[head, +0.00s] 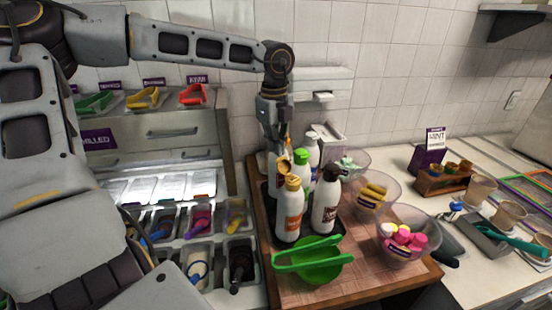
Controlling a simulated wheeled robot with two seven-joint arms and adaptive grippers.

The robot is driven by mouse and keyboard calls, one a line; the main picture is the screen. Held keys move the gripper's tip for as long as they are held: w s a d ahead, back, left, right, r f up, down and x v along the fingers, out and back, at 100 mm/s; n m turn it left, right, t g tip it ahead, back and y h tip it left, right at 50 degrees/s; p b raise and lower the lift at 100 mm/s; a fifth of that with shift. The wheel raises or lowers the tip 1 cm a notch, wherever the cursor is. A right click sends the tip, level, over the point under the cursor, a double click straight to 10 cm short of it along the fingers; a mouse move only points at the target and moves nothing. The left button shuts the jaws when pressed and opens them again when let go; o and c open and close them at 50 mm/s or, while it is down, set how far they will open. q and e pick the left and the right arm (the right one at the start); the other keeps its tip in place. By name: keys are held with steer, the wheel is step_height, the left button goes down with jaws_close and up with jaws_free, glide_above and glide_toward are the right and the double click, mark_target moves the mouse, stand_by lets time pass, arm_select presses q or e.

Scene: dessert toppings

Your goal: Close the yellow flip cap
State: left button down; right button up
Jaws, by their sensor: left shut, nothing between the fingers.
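A white bottle with an orange label (289,213) stands upright at the front left of a group of bottles on a dark tray. Its yellow flip cap (292,183) is on top, and an orange-yellow piece (284,166) sticks up above it, looking like the raised lid. My left gripper (284,145) points down from above, just behind and above this cap. Its fingers are shut with nothing between them. The fingertips are small here, and I cannot tell whether they touch the lid. My right gripper is not in view.
Bottles with a green cap (301,157) and a dark cap (331,173) stand close beside it. A green bowl with tongs (312,262) is in front. Clear bowls with yellow pieces (372,194) and pink and yellow pieces (403,238) stand right. Topping bins (200,262) are left.

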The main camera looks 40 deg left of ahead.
arm_select(q)
steer(key=shift+g, duration=0.3)
step_height(320, 180, up, 5)
steer(key=p, duration=0.3)
steer(key=shift+s+d+r, duration=0.1)
steer(key=shift+r, duration=0.05)
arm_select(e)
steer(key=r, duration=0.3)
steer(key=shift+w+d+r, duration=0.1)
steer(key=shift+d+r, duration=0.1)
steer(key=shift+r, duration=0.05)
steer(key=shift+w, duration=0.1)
